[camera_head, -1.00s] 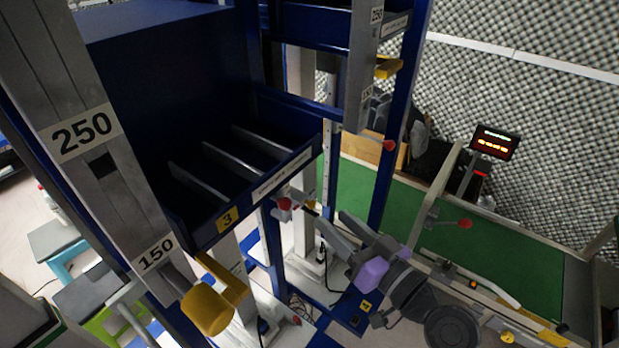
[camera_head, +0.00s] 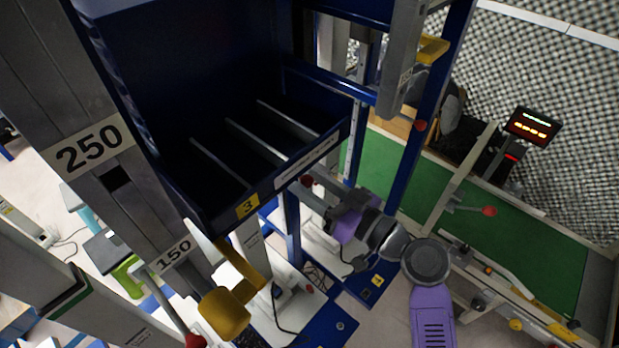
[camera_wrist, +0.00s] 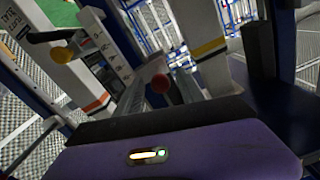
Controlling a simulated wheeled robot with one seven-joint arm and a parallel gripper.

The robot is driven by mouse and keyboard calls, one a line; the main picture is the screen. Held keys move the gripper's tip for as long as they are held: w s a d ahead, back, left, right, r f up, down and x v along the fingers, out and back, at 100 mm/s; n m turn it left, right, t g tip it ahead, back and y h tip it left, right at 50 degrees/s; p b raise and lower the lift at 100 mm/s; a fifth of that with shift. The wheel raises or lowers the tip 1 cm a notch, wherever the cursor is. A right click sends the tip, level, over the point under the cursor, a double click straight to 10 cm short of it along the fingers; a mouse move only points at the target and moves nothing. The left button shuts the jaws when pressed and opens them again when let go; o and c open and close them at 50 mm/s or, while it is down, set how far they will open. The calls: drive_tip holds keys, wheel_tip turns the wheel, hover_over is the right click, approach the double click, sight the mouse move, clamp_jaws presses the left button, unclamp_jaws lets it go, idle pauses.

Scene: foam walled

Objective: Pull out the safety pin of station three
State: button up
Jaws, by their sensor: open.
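Station three is the dark blue bin carrying a yellow "3" plate (camera_head: 247,206) in the head view. A red ball knob (camera_head: 307,181), which looks like the safety pin's head, sits just under the bin's front edge. My gripper (camera_head: 314,190) is open, with its fingertips close beside this knob; whether they straddle it is unclear. In the wrist view a red knob (camera_wrist: 160,83) shows just beyond the purple gripper body, near the middle. The pin's shaft is largely hidden.
A yellow handle (camera_head: 225,312) juts out at the lower left, beside the grey "250" post (camera_head: 93,152). Other red knobs show at the right post (camera_head: 420,125) and over the green conveyor (camera_head: 489,210). A lit display (camera_head: 533,126) stands at the right.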

drive_tip(key=shift+w+a, duration=0.15)
drive_tip(key=shift+a, duration=0.05)
clamp_jaws()
idle(1.4)
